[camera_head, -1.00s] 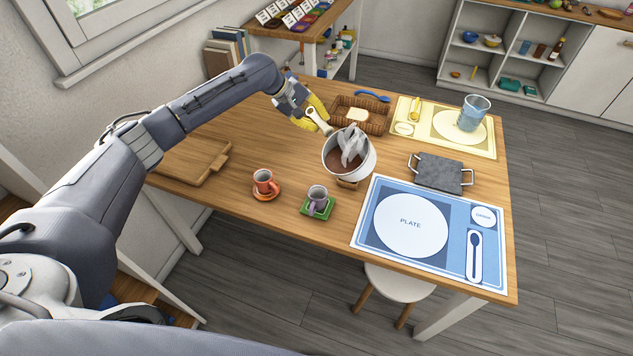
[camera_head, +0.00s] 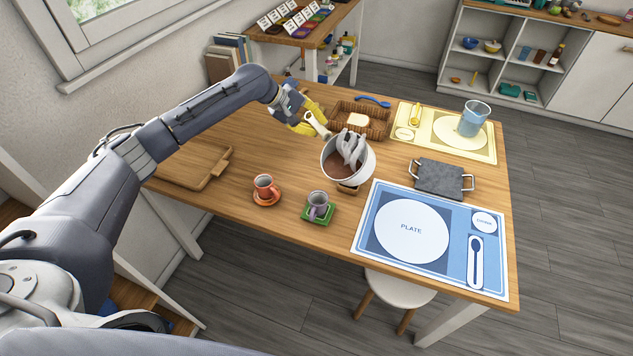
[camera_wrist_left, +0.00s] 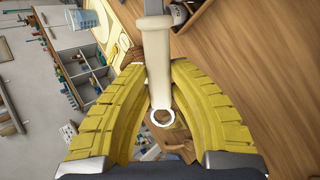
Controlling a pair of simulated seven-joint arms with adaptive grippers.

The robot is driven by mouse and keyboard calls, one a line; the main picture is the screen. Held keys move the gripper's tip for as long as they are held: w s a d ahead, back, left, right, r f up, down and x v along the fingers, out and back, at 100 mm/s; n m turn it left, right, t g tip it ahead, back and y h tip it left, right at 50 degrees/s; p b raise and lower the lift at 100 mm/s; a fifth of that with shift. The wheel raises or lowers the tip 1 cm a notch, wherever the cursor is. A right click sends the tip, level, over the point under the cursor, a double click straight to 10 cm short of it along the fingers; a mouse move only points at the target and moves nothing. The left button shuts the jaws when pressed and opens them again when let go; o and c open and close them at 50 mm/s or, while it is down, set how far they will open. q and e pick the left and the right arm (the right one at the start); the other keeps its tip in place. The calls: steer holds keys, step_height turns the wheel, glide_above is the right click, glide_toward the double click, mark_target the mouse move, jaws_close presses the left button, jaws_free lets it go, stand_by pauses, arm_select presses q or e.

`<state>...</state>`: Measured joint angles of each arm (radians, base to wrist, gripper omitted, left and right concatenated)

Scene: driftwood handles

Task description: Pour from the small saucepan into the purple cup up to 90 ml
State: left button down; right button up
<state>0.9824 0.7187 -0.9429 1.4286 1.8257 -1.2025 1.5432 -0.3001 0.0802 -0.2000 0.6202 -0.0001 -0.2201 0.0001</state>
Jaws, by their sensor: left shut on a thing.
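The small saucepan (camera_head: 332,170) is held above the table, tilted, with its open mouth showing brown contents. Something pale grey, like steam, shows over its mouth. My left gripper (camera_head: 311,122) is shut on the pan's pale handle (camera_head: 319,125). In the left wrist view the yellow fingers close around the handle (camera_wrist_left: 155,60), which ends in a ring. The purple cup (camera_head: 318,204) stands upright on a green square saucer (camera_head: 326,219), below and left of the pan in the picture. Its contents are not clear. My right gripper is out of view.
An orange cup (camera_head: 264,186) on an orange saucer stands left of the purple cup. A wooden tray (camera_head: 196,168) lies further left. A wicker basket (camera_head: 378,126), a grey slab with handles (camera_head: 440,178) and a blue placemat (camera_head: 374,261) surround the pan.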

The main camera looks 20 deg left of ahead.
arm_select(q)
steer(key=shift+s+a+r+t+h, duration=0.3)
steer(key=shift+r+t+h, duration=0.2)
steer(key=shift+t+h, duration=0.15)
stand_by(2.4)
